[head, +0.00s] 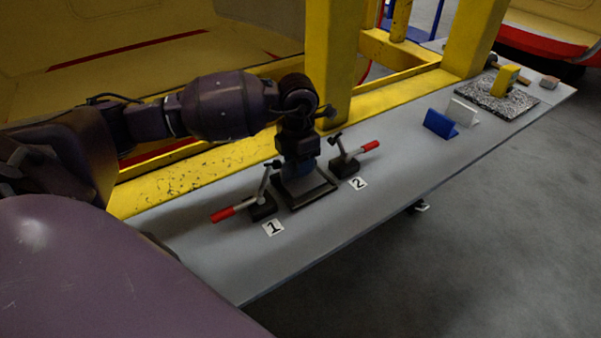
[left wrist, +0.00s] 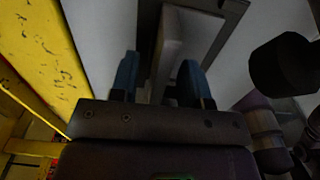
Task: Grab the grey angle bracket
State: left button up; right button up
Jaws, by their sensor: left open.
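My left gripper (head: 298,170) points down over a dark rectangular fixture (head: 308,195) between two clamps on the table. In the left wrist view its two blue fingers (left wrist: 157,72) are apart. A grey angle bracket (left wrist: 186,42) lies in the fixture there, with part of it reaching between the fingers. Whether the fingers touch it cannot be told. In the head view the gripper largely hides this bracket. My right gripper is not in view.
Clamps with red handles stand left (head: 262,207) and right (head: 345,164) of the fixture, by labels 1 and 2. A blue bracket (head: 439,124) and a whitish bracket (head: 461,112) stand farther right. A yellow post (head: 333,60) rises behind. The table front is clear.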

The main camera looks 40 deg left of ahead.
pick_arm(q)
grip_shut()
dwell(0.4)
